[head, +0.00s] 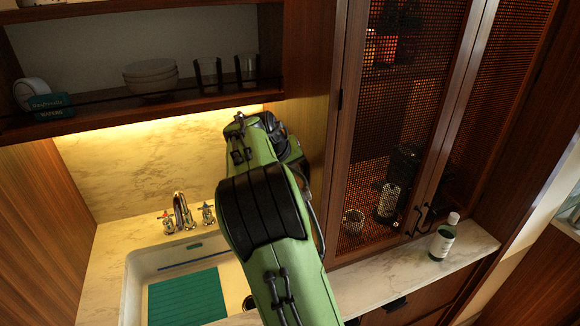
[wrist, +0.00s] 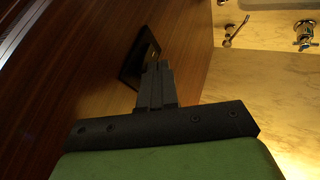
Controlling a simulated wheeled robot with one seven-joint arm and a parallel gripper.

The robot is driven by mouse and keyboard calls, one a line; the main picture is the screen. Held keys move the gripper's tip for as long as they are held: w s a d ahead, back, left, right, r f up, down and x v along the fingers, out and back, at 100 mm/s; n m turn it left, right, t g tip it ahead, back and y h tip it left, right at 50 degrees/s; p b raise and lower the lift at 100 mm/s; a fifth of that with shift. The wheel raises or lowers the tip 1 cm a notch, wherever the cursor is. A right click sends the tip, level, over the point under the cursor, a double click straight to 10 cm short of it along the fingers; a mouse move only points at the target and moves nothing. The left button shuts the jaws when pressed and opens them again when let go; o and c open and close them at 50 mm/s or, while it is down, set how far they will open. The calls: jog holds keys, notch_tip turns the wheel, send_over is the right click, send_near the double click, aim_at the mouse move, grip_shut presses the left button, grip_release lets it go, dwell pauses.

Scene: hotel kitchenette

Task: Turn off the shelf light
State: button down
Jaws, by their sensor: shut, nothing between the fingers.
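The shelf light shows as a bright yellow glow on the marble backsplash (head: 150,150) under the open shelf (head: 150,118); the lamp itself is hidden. In the wrist view a dark rectangular switch plate (wrist: 135,62) is set in the wooden side panel (wrist: 95,75). My gripper (wrist: 157,66) is shut and empty, its fingertips overlapping the right part of the plate in the picture. I cannot tell whether they touch it. The fingertips hide part of the plate, so the switch position is unclear. In the head view my arm hides the gripper and the switch.
Bowls (head: 150,76) and glasses (head: 208,76) stand on the shelf. Below are a faucet (head: 182,212) and a white sink (head: 135,268). A mesh-door cabinet (head: 345,100) stands right of my arm, with a bottle (head: 443,238) on the counter before it.

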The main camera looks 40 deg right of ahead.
jog(key=shift+s+d+r+p, duration=0.1)
jog(key=shift+d+r+p, duration=0.15)
jog(key=shift+r+p, duration=0.3)
jog(key=shift+s+d+r+p, duration=0.1)
jog(key=shift+d+r+p, duration=0.1)
jog(key=shift+r+p, duration=0.3)
jog(key=shift+f, duration=0.1)
